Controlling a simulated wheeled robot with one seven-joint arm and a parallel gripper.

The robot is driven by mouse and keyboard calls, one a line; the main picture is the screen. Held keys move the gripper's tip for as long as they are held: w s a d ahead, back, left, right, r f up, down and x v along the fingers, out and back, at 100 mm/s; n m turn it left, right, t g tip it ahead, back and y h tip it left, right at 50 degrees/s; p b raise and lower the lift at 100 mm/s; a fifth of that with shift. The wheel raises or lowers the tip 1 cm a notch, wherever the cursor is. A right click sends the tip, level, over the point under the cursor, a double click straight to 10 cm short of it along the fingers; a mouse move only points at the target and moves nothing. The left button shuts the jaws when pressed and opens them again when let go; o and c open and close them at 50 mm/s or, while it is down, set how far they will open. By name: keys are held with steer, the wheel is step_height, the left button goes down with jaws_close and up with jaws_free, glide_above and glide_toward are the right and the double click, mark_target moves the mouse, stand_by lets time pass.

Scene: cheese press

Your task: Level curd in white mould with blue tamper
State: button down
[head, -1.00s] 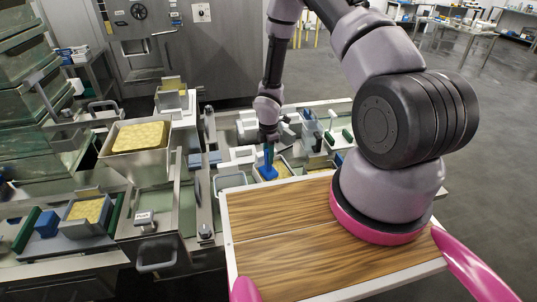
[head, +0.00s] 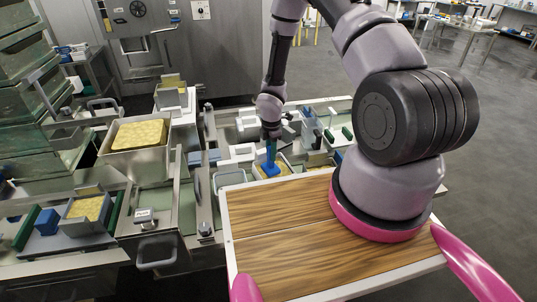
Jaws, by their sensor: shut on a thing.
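My gripper (head: 271,138) points down over the work surface and is shut on the blue tamper (head: 270,168). The tamper stands roughly upright, its blue foot low inside the white mould (head: 284,177). Yellow curd (head: 285,169) shows beside the foot in the mould. Whether the foot presses on the curd is too small to tell. The near part of the mould is partly hidden by the wooden board's edge.
A wooden board (head: 275,215) on my base lies in front. A steel box of yellow curd (head: 139,135) stands to the left. An empty pale tub (head: 229,180) stands left of the mould.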

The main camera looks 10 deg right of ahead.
steer(key=shift+s+a, duration=0.2)
steer(key=shift+a, duration=0.4)
steer(key=shift+w+d, duration=0.6)
steer(key=shift+d, duration=1.5)
steer(key=shift+s+a, duration=0.2)
steer(key=shift+a, duration=0.5)
steer(key=shift+s+a, duration=0.2)
steer(key=shift+a, duration=0.5)
steer(key=shift+s+a, duration=0.2)
steer(key=shift+a, duration=0.5)
steer(key=d, duration=0.1)
steer(key=w+d, duration=0.1)
steer(key=d, duration=0.1)
steer(key=shift+d+f, duration=0.1)
steer(key=shift+f, duration=0.05)
steer(key=shift+s+a, duration=0.25)
steer(key=shift+a, duration=0.55)
steer(key=shift+s+a, duration=0.25)
steer(key=shift+a, duration=0.55)
steer(key=shift+w+d, duration=0.2)
steer(key=shift+d, duration=0.5)
steer(key=shift+w+d, duration=0.2)
steer(key=shift+d, duration=0.55)
steer(key=shift+w+d, duration=0.2)
steer(key=shift+d, duration=0.5)
